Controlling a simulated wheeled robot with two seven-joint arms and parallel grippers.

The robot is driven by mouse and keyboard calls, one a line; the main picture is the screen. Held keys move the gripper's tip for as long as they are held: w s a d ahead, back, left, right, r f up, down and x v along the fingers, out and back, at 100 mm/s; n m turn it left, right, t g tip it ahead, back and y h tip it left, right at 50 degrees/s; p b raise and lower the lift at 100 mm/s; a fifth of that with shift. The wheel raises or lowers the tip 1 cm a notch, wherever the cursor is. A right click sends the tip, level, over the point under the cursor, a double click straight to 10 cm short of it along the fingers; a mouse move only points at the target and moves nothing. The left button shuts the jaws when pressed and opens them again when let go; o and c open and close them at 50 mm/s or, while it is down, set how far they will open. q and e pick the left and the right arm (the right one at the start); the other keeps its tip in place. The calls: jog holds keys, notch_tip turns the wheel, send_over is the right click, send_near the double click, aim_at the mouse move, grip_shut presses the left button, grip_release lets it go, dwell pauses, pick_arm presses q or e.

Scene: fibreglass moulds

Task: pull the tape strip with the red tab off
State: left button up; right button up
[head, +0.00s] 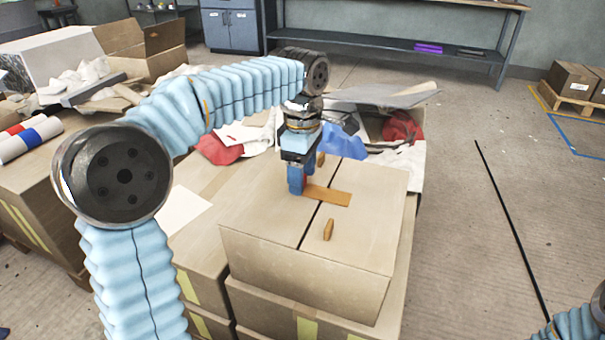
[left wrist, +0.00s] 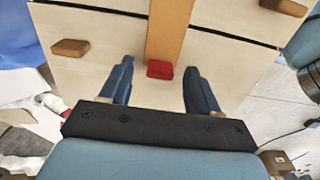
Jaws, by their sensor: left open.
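The tape strip (head: 328,195) is an orange-brown band lying across the dark seam on top of a closed cardboard box (head: 265,212). In the left wrist view the strip (left wrist: 167,30) runs down to a red tab (left wrist: 160,69) at its end. My right gripper is not seen; only part of my right arm shows at the lower right.
Two small orange-brown blocks stand on the box top, one near the front (head: 328,230) and one at the back (head: 321,159). Behind the box lie red, white and blue cloths (head: 342,141) and a grey sheet (head: 385,95). Floor to the right is open, with a thin black line (head: 510,225).

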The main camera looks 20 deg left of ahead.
pick_arm(q)
jog(key=c, duration=1.1)
jog(key=shift+r+p, duration=0.65)
jog(key=shift+p, duration=0.05)
notch_tip(320, 180, up, 5)
jog(key=p, duration=0.5)
jog(key=shift+r, duration=2.45)
